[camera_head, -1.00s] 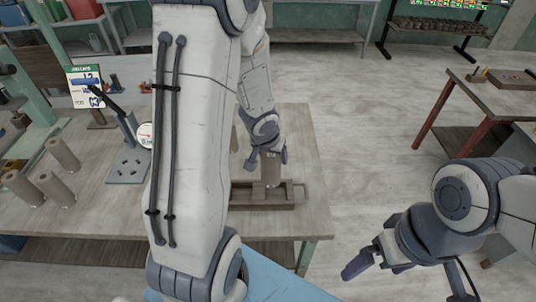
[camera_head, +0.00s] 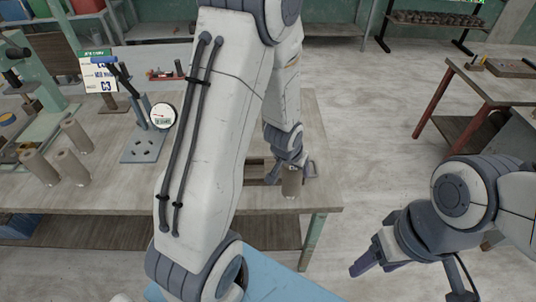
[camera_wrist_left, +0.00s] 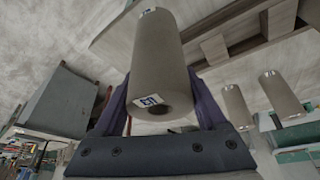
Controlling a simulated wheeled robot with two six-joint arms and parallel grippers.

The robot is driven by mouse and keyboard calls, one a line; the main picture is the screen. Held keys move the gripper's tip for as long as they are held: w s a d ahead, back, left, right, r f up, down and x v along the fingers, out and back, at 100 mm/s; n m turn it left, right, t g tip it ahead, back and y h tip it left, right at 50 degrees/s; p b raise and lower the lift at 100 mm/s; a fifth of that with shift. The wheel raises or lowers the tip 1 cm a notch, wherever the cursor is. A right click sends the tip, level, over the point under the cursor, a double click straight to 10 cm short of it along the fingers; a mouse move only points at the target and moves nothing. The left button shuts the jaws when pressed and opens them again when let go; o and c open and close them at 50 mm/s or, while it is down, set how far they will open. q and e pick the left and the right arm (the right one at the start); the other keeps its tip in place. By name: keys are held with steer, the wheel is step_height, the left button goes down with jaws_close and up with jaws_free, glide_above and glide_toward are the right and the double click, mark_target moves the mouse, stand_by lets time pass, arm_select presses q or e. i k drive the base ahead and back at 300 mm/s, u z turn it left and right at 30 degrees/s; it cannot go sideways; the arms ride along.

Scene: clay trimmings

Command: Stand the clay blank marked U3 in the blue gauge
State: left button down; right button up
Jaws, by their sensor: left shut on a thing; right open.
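A grey-brown clay blank (camera_head: 292,182) is in my left gripper (camera_head: 290,167), shut on it near the table's right side. In the left wrist view, the cylinder (camera_wrist_left: 160,55) sits between the fingers. Its blue-and-white label appears upside down and seems to read U3. A blue-grey gauge (camera_head: 142,148) with a white dial and lever stands on the table, left of my left arm. My right gripper (camera_head: 368,264) is open and empty at the lower right, away from the table.
A wooden tray (camera_head: 254,181) lies beside the held blank, partly hidden by my left arm. Several blanks (camera_head: 38,167) stand on the table's left side, near a green stand (camera_head: 45,95). A small sign (camera_head: 98,72) stands behind the gauge.

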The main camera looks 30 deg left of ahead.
mark_target(143, 147)
steer(key=z, duration=2.2)
steer(key=k, duration=1.55)
steer(key=u, duration=2.15)
steer(key=i, duration=0.35)
steer(key=u, duration=0.05)
